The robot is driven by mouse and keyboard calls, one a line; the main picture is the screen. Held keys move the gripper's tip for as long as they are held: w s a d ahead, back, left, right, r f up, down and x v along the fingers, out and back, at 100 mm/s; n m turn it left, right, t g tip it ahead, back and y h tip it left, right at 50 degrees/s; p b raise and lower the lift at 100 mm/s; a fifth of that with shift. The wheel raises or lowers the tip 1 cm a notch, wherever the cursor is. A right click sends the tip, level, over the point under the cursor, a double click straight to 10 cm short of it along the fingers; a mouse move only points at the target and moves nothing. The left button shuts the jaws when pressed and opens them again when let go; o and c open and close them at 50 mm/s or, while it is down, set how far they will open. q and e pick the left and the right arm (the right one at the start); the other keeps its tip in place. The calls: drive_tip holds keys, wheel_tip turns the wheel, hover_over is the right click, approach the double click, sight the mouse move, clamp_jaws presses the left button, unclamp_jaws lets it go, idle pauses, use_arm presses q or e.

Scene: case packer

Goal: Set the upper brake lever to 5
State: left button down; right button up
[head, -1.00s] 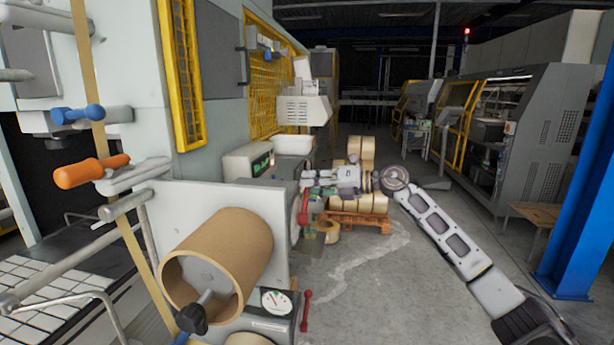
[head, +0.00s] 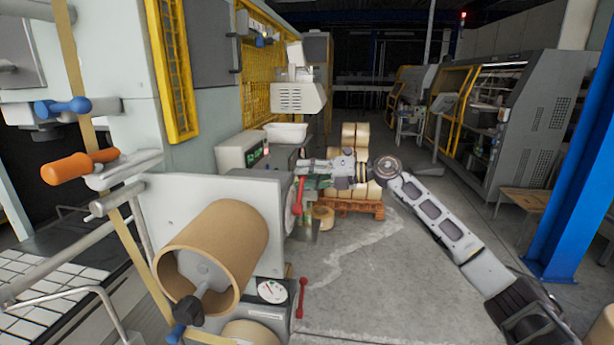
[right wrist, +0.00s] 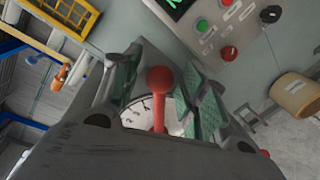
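The upper brake lever (head: 299,194) is red and stands at the right edge of the grey panel, next to its round dial. In the right wrist view its round red knob (right wrist: 159,78) and shaft stand between the green finger pads of my right gripper (right wrist: 160,95). The white dial (right wrist: 140,112) is behind; its pointer reading cannot be made out. My right gripper, also in the head view (head: 308,182), is open around the lever, with a gap on the knob's left side; contact on the right is unclear. My left gripper is out of view.
A lower red lever (head: 302,298) and dial (head: 272,291) sit below. A cardboard core (head: 225,250) sticks out at the left. A control box (right wrist: 225,25) with buttons is close to the gripper.

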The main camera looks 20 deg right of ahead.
drive_tip(key=v, duration=1.2)
idle(1.0)
idle(0.6)
